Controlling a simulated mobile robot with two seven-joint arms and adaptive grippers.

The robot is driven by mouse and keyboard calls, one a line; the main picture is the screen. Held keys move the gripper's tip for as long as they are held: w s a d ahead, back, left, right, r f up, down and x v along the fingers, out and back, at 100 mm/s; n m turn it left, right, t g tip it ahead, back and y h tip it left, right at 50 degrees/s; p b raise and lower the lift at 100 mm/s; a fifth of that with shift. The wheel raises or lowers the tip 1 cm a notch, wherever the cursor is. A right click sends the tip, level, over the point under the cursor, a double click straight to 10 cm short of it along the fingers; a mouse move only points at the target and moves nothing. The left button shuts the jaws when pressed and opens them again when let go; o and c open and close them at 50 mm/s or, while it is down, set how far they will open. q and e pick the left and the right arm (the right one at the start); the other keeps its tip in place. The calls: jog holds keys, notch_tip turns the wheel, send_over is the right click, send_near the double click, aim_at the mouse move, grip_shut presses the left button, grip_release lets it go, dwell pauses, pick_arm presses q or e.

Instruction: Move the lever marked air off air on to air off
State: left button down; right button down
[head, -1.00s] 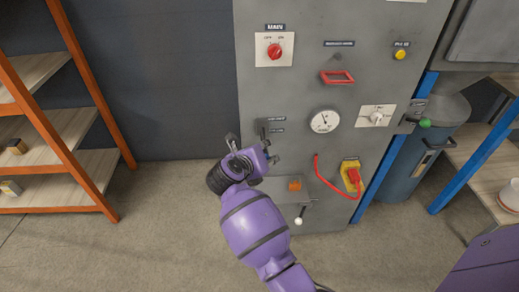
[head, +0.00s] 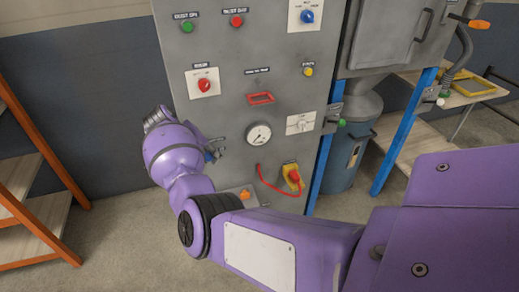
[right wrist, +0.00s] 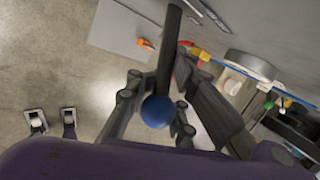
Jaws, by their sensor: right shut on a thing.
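A dark lever (right wrist: 168,45) with a blue ball knob (right wrist: 157,111) shows in the right wrist view. My right gripper (right wrist: 156,104) is shut on this lever, its fingers on either side near the knob. In the head view, my right gripper (head: 214,150) is at the left part of the grey control panel (head: 230,105), largely hidden behind my purple wrist. The lever's label and its exact position cannot be made out there. My left gripper is not in view.
The panel also carries a red rotary knob (head: 204,85), a red handle (head: 260,98), a round gauge (head: 258,134) and a yellow-and-red switch (head: 292,178) with a red cable. An orange-framed shelf (head: 40,150) stands at the left. A blue-grey canister (head: 348,150) stands right of the panel.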

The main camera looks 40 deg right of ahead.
jog(key=shift+w+d+r, duration=0.2)
jog(key=shift+r, duration=0.3)
jog(key=shift+w+d+r, duration=0.2)
jog(key=shift+r, duration=0.25)
jog(key=c, duration=1.7)
grip_release()
jog(key=shift+o, duration=0.2)
jog(key=shift+s+a, duration=0.1)
jog(key=shift+a, duration=0.25)
jog(key=v, duration=1.1)
jog(key=shift+r, duration=0.25)
jog(key=shift+s, duration=0.15)
jog(key=shift+f, duration=0.1)
